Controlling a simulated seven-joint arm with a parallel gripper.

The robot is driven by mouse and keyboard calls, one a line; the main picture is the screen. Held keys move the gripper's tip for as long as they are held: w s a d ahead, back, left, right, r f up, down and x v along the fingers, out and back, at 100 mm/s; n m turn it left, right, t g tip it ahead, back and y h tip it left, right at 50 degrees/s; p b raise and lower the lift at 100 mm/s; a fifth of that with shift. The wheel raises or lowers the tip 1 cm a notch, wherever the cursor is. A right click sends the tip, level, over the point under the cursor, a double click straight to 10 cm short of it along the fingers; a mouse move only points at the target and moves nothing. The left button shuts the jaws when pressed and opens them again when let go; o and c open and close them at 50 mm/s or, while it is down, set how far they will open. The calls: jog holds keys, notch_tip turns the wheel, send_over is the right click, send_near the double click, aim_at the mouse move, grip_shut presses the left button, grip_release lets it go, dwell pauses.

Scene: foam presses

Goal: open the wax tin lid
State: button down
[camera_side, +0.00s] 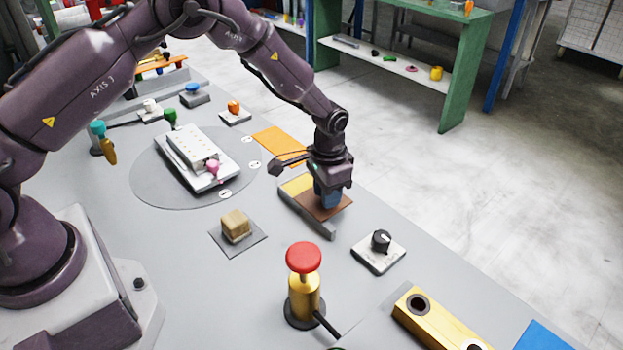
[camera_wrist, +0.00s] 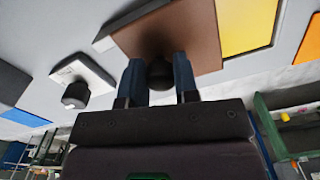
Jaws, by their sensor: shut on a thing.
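The wax tin has a brown lid (camera_side: 333,211) with a dark round knob (camera_wrist: 160,74); the lid also shows in the wrist view (camera_wrist: 195,35). Yellow wax (camera_side: 297,185) is uncovered beside the lid, and it shows to the right of the lid in the wrist view (camera_wrist: 245,25). A grey rail (camera_side: 313,221) runs along the tin's near side. My gripper (camera_side: 327,199) points down over the lid. In the wrist view its two blue fingers (camera_wrist: 158,80) are shut on the knob, one on each side. The knob is mostly hidden in the side view.
A black knob on a white plate (camera_side: 378,252) stands right of the tin. A tan block (camera_side: 236,225) sits on a grey plate to the left. A red-topped yellow button post (camera_side: 304,285) stands in front. An orange sheet (camera_side: 279,145) lies behind, near the table's far edge.

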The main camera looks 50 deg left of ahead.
jog(key=d, duration=0.3)
jog(key=shift+a, duration=0.1)
jog(key=c, duration=0.9)
grip_release()
jog(key=shift+o, duration=0.2)
jog(key=shift+r, duration=0.15)
notch_tip(320, 180, up, 13)
